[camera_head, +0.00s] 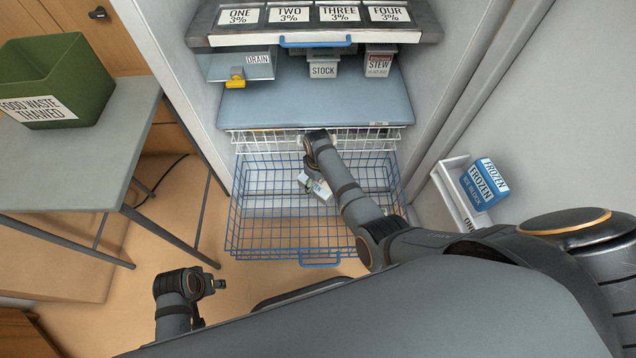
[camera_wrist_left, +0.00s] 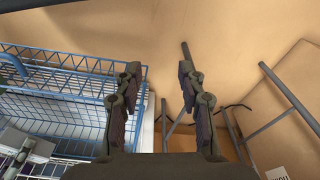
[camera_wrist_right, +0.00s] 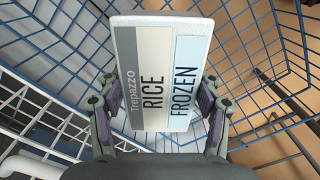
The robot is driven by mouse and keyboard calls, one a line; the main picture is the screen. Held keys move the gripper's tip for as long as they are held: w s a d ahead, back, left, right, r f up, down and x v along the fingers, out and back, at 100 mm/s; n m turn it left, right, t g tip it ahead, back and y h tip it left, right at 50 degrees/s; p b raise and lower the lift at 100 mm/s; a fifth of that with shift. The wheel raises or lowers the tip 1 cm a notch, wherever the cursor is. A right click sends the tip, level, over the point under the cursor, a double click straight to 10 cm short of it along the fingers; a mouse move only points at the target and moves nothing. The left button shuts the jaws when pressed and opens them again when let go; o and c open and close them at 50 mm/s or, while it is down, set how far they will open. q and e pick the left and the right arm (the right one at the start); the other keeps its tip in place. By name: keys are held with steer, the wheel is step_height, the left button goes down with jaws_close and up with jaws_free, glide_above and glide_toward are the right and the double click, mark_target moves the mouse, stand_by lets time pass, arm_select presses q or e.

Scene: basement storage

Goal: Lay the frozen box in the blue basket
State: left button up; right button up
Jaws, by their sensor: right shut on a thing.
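The frozen box (camera_wrist_right: 160,70) is white with a pale blue band and reads RICE and FROZEN in the right wrist view. My right gripper (camera_wrist_right: 158,100) is shut on it, one finger on each side. In the head view the box (camera_head: 321,190) shows small beneath my right gripper (camera_head: 311,179), over the open blue basket (camera_head: 238,222). I cannot tell whether the box touches the basket floor. My left gripper (camera_wrist_left: 158,78) is open and empty, outside the basket; the blue basket (camera_wrist_left: 70,80) shows to its left in the left wrist view.
A white wire basket (camera_head: 265,140) sits just behind and above the blue one. A blue FROZEN block (camera_head: 484,184) rests in a white door rack (camera_head: 450,190) at right. A grey table (camera_head: 80,160) with a green bin (camera_head: 60,75) stands at left.

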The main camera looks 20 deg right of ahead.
step_height(320, 180, down, 2)
steer(key=shift+f+b, duration=0.1)
steer(key=shift+b, duration=0.75)
steer(key=shift+f, duration=0.1)
arm_select(q)
steer(key=r, duration=0.1)
steer(key=d+r, duration=0.1)
steer(key=r, duration=0.2)
steer(key=shift+s+d+r, duration=0.2)
steer(key=shift+d+r, duration=0.1)
steer(key=shift+r, duration=0.05)
arm_select(e)
steer(key=o, duration=1.5)
step_height(320, 180, up, 12)
steer(key=shift+r, duration=0.1)
